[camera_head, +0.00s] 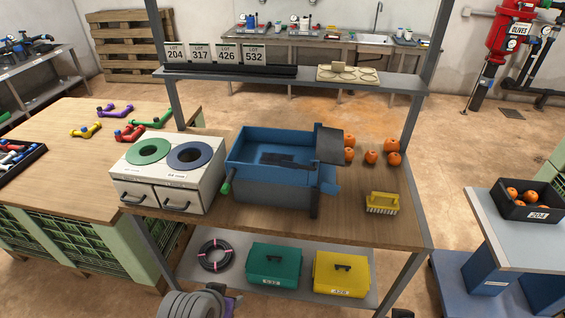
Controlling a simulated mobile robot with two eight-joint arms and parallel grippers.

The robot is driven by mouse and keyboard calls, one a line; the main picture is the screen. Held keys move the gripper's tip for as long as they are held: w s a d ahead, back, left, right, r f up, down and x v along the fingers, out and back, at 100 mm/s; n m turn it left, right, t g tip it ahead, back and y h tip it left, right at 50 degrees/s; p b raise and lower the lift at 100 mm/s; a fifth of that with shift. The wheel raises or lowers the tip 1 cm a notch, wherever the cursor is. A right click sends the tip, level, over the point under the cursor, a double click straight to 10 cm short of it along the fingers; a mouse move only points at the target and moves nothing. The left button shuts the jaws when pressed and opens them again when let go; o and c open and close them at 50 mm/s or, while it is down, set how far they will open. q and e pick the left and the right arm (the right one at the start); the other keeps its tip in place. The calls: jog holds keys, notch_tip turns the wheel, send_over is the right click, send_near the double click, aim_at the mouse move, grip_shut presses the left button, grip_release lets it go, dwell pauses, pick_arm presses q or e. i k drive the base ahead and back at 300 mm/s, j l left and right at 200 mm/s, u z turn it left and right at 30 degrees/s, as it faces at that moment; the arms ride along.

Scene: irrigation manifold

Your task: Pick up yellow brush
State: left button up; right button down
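The yellow brush (381,202) lies on the wooden workbench (345,228) near its front right part. It has a yellow back and handle on top, with pale bristles facing down. Nothing touches it, and bare wood surrounds it.
A blue machine (268,160) stands left of the brush, beside a white two-hole cabinet (170,172). Several oranges (371,157) lie behind the brush. A shelf (300,80) spans above the bench. Green (274,265) and yellow (341,274) boxes sit below. A crate (529,212) stands right.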

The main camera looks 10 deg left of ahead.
aim_at(387, 206)
jog(key=i+l+u, duration=0.45)
jog(key=i+l, duration=0.25)
jog(key=i, duration=0.15)
